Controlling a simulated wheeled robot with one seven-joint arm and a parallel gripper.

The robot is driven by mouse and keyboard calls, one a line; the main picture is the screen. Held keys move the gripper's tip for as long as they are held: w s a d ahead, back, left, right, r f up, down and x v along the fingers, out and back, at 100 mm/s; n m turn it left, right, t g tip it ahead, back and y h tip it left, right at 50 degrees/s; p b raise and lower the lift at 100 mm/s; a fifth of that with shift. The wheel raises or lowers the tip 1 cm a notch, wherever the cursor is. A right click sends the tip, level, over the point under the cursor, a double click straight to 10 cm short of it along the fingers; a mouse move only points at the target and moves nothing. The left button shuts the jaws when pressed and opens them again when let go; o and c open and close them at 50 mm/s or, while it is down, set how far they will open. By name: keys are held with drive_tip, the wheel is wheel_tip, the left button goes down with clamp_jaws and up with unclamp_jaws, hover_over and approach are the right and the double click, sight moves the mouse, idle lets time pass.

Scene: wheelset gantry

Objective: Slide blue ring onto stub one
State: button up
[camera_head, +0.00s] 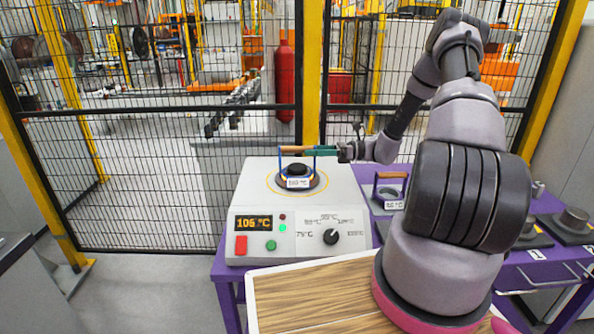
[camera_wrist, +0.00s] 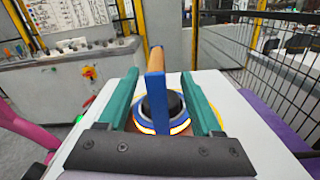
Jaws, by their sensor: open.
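The blue ring (camera_head: 299,183) sits on the round plate of the heater (camera_head: 342,209), around a dark knob in the middle. Its upright blue handle with a wooden grip (camera_head: 296,148) rises above it. In the wrist view the blue handle (camera_wrist: 155,88) stands between the two teal fingers, and the ring (camera_wrist: 147,128) lies below on an orange-glowing plate. My gripper (camera_head: 318,151) is open around the handle, with gaps visible on both sides; it also shows in the wrist view (camera_wrist: 161,76). Dark stubs (camera_head: 574,219) stand on plates at the far right; which is stub one I cannot tell.
The heater's display (camera_head: 254,223) reads about 106 °C. A second handled ring (camera_head: 389,193) with a label stands right of the heater on the purple table (camera_head: 227,265). A wooden board (camera_head: 310,297) lies in front. My arm hides part of the table. A mesh fence stands behind.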

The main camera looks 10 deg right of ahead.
sight(281, 150)
drive_tip(key=a, duration=0.4)
drive_tip(key=shift+w+a+r, duration=0.25)
drive_tip(key=shift+a+r, duration=0.1)
clamp_jaws()
idle(1.1)
